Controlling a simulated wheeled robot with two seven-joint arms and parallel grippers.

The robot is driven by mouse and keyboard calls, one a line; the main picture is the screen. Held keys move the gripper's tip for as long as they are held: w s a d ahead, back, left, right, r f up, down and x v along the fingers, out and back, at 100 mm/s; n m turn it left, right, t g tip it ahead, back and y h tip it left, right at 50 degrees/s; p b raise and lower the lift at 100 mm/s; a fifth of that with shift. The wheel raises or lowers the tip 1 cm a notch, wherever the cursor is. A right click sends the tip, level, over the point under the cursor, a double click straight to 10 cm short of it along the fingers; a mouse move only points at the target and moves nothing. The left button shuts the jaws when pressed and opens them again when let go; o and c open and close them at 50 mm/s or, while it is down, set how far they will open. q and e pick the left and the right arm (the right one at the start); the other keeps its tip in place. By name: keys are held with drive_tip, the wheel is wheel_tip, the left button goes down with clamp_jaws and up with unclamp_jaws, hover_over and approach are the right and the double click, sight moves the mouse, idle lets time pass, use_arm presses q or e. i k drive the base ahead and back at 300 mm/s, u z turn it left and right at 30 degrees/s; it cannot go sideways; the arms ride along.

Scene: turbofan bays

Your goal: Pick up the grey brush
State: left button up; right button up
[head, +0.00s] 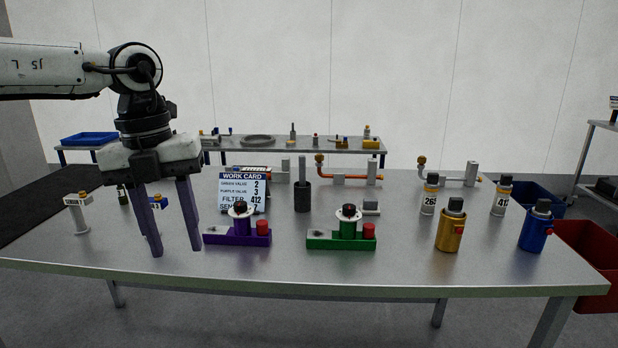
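An upright grey stick (302,168) stands in a dark round holder (302,197) near the middle of the table, and it looks like the grey brush's handle. Any bristles are hidden in the holder. My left gripper (176,251) points down over the left part of the table, with its two purple-grey fingers apart and nothing visible gripped between them. It is well to the left of the holder and apart from it. My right gripper is not in view.
The work card (243,192) stands left of the holder. The purple valve block (237,232) and green valve block (340,237) stand in front. Gold (450,230) and blue (535,230) canisters and white bottles (429,197) are at right. The front table strip is clear.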

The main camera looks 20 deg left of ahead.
sight(303, 158)
drive_tip(key=i, duration=1.75)
